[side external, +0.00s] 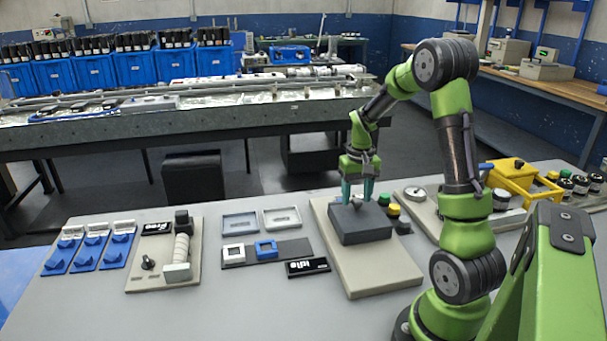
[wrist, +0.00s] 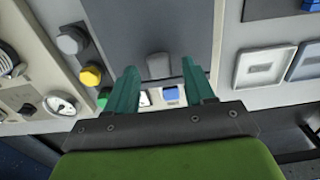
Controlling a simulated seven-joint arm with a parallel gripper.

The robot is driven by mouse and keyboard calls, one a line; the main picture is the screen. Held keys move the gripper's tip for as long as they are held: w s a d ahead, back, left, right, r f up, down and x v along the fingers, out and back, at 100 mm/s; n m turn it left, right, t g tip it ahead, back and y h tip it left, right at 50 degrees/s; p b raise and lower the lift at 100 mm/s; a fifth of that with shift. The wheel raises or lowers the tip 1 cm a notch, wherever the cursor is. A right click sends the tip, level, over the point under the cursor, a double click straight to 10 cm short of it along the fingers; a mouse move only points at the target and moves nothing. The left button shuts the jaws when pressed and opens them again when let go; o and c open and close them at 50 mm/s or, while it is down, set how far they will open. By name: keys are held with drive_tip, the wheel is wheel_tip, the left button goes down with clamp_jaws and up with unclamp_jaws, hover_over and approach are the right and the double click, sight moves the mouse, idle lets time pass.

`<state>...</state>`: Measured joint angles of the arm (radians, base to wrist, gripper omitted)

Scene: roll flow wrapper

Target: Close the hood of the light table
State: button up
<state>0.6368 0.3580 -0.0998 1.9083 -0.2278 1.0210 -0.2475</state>
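The light table has a pale beige base (side external: 378,279) and a dark grey box-like hood (side external: 362,228), with a small grey handle (side external: 357,204) on top. In the wrist view the hood (wrist: 150,25) fills the upper middle, and its handle (wrist: 159,66) lies just beyond my fingertips, roughly between their lines. My gripper (side external: 357,192) points down over the hood's far part. In the wrist view its teal fingers (wrist: 157,75) are apart, with visible gaps to the handle. A small white piece (wrist: 144,98) and a blue piece (wrist: 171,94) show between the fingers, past the hood's edge.
Yellow (side external: 393,210) and green buttons stand right of the hood. A panel with a dial gauge (side external: 415,193) and a yellow frame (side external: 515,177) lie further right. Left are shallow trays (side external: 240,222), a black "Idle" sign (side external: 307,267) and a roller unit (side external: 181,250).

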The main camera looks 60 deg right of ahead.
wheel_tip(320, 180, up, 17)
idle(0.6)
drive_tip(key=s+a+n+t+y, duration=0.1)
drive_tip(key=s+a+n+t, duration=0.1)
drive_tip(key=a, duration=1.2)
drive_tip(key=s+a+f+n+t+y, duration=0.1)
drive_tip(key=s+a+n+t, duration=0.2)
drive_tip(key=a, duration=1.2)
drive_tip(key=shift+s+f+t, duration=0.25)
drive_tip(key=shift+s+t, duration=0.2)
drive_tip(key=shift+t, duration=0.65)
